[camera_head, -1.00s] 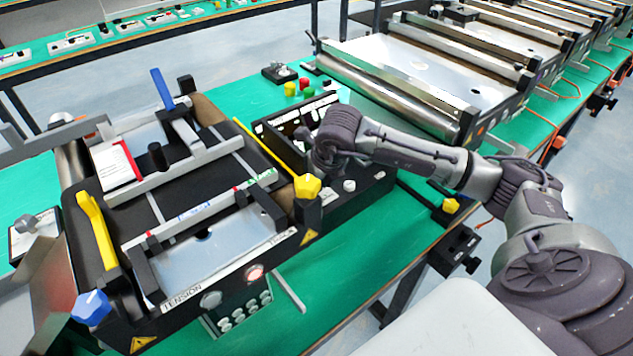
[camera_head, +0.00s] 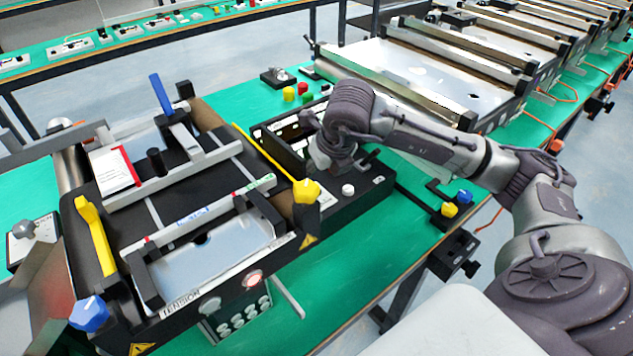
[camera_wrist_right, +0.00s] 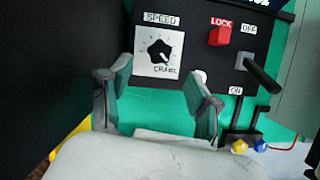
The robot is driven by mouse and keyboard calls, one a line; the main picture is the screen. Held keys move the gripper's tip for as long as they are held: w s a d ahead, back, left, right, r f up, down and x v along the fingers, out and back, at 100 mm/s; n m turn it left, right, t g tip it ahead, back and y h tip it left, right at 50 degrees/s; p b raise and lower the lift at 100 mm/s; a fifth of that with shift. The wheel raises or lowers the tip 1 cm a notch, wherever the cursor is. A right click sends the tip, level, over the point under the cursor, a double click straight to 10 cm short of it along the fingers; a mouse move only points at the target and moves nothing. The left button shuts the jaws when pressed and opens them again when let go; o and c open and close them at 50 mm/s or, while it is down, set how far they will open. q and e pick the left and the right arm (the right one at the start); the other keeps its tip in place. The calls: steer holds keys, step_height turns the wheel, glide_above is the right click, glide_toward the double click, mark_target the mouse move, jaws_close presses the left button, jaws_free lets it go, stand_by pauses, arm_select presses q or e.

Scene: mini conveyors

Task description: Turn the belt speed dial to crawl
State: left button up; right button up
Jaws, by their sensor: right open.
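The black speed dial (camera_wrist_right: 160,52) sits on a white plate on a dark panel in the right wrist view. SPEED is printed above it and CRAWL at its lower right. A light mark on the knob appears to point down and right, toward CRAWL. My right gripper (camera_wrist_right: 158,97) is open and empty, its two fingers spread below the dial plate and apart from the knob in the picture. In the head view my right gripper (camera_head: 322,157) hangs over the control box, and my wrist hides the dial there. My left gripper is not in view.
A red LOCK button (camera_wrist_right: 221,35) and a lever switch (camera_wrist_right: 255,68) marked OFF and ON stand right of the dial. A white button (camera_head: 348,189) is on the box top. The mini conveyor (camera_head: 130,200) with its yellow knob (camera_head: 306,191) stands to the left.

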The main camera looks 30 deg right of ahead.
steer(key=v, duration=0.5)
steer(key=shift+r, duration=0.1)
stand_by(0.3)
